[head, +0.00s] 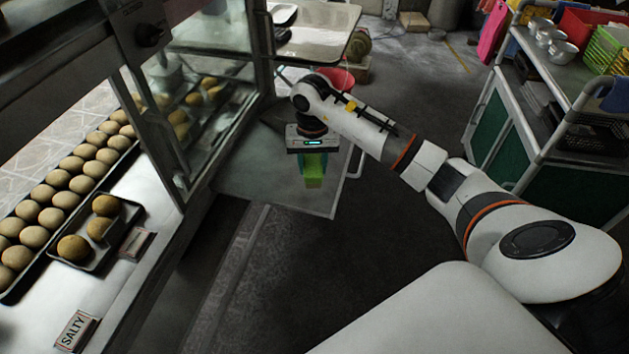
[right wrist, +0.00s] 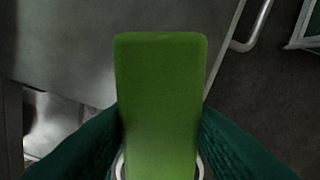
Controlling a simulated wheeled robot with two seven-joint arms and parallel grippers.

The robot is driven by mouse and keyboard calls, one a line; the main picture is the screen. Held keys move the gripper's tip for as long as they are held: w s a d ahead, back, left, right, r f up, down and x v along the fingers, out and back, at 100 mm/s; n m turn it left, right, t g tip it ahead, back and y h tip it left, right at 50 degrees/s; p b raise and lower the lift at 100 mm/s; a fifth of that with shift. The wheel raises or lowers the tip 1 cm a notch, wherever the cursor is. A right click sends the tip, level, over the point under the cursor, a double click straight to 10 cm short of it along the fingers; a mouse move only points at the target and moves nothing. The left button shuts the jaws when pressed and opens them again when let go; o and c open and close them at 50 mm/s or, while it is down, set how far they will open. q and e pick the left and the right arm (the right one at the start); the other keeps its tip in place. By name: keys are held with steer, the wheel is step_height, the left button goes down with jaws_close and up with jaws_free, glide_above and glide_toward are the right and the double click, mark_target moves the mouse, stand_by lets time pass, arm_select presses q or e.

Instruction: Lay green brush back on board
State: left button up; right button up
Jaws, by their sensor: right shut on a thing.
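My right gripper (head: 314,170) is shut on the green brush (head: 314,178) and points downward. The right wrist view shows the brush (right wrist: 158,100) as a long green block between my two dark green fingers. In the head view the brush is in front of a grey metal board (head: 240,165) beside the glass case. I cannot tell whether the brush touches the board or hangs above it. My left gripper is not in view.
A glass case with buns and a tray of buns (head: 75,180) stand at the left. A red bucket (head: 337,79) is behind my right wrist. A trolley (head: 540,180) with cups and baskets stands at the right. Dark floor lies between.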

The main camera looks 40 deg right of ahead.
step_height(320, 180, down, 2)
steer(key=shift+f, duration=0.1)
step_height(320, 180, down, 4)
steer(key=shift+r, duration=0.1)
arm_select(q)
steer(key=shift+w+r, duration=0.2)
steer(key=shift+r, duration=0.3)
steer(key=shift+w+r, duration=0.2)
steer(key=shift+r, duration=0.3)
steer(key=shift+b, duration=0.3)
arm_select(e)
steer(key=o, duration=1)
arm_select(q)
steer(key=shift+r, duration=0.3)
